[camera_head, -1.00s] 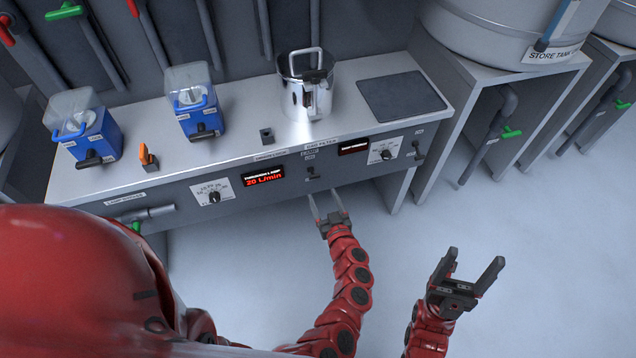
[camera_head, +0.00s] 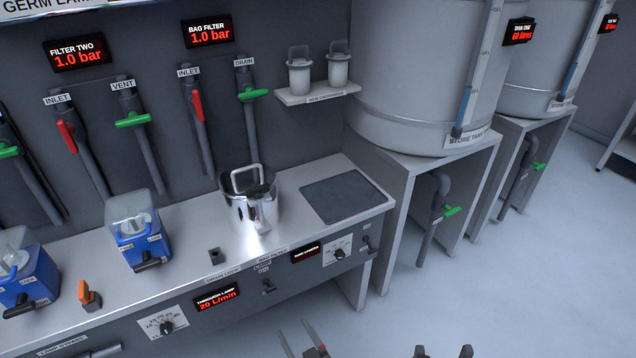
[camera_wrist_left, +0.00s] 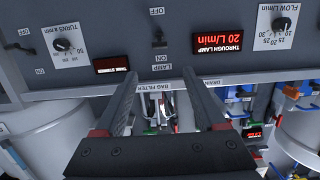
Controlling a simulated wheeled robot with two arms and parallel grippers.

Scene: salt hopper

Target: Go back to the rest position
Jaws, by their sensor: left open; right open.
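My left gripper (camera_head: 304,334) shows at the bottom edge of the head view, in front of the bench panel. Its two fingers are apart with nothing between them. In the left wrist view the same open gripper (camera_wrist_left: 160,80) points at the panel, which appears upside down. My right gripper (camera_head: 443,352) shows only as fingertips at the bottom edge, further right. They are apart and nothing shows between them. The rest of both arms is out of the head view.
The bench panel (camera_head: 215,320) carries dials, switches and a "20 L/min" display (camera_head: 217,298). A steel jug (camera_head: 255,210), blue units (camera_head: 140,235) and a dark pad (camera_head: 343,198) stand on the bench. Store tanks (camera_head: 420,75) stand at right. Open floor (camera_head: 520,280) lies lower right.

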